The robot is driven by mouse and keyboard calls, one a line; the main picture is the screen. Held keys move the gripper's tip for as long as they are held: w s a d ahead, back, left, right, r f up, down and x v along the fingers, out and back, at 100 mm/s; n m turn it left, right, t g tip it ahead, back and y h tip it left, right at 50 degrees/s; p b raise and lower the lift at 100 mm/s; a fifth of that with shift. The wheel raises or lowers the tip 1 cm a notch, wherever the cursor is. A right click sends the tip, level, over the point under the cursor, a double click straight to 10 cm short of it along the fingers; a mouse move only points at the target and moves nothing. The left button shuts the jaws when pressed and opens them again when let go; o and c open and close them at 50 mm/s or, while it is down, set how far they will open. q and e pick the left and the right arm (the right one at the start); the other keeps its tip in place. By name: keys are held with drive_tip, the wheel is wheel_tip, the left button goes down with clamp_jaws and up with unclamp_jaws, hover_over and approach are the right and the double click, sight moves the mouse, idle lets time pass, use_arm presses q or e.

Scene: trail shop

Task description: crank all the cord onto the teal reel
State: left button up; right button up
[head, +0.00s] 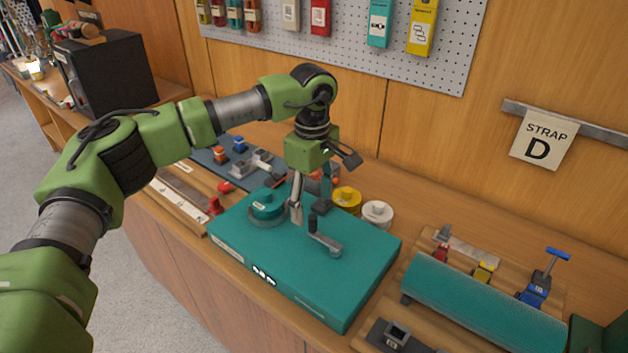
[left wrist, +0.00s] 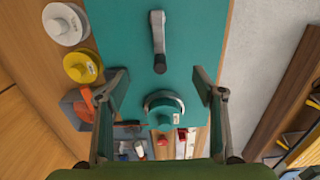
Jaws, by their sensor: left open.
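A flat teal box (head: 300,285) lies on the counter. The teal reel (head: 266,203) sits on its left part, and it also shows in the left wrist view (left wrist: 165,112). I cannot make out any cord. My right gripper is out of view.
A yellow spool (head: 346,198) and a white spool (head: 377,214) stand behind the box. A teal roll (head: 485,300) and a blue-handled tool (head: 540,285) are at right. A dark mat (head: 225,155) with small parts lies at left. The pegboard wall (head: 455,60) stands behind.

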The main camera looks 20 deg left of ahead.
sight(313, 216)
use_arm(q)
drive_tip(key=shift+f+b, duration=2.2)
drive_tip(key=shift+f, duration=0.85)
clamp_jaws()
drive_tip(key=shift+w+d, duration=0.5)
drive_tip(key=shift+w, duration=0.2)
drive_tip(key=shift+w+d, duration=0.5)
drive_tip(key=shift+w, duration=0.2)
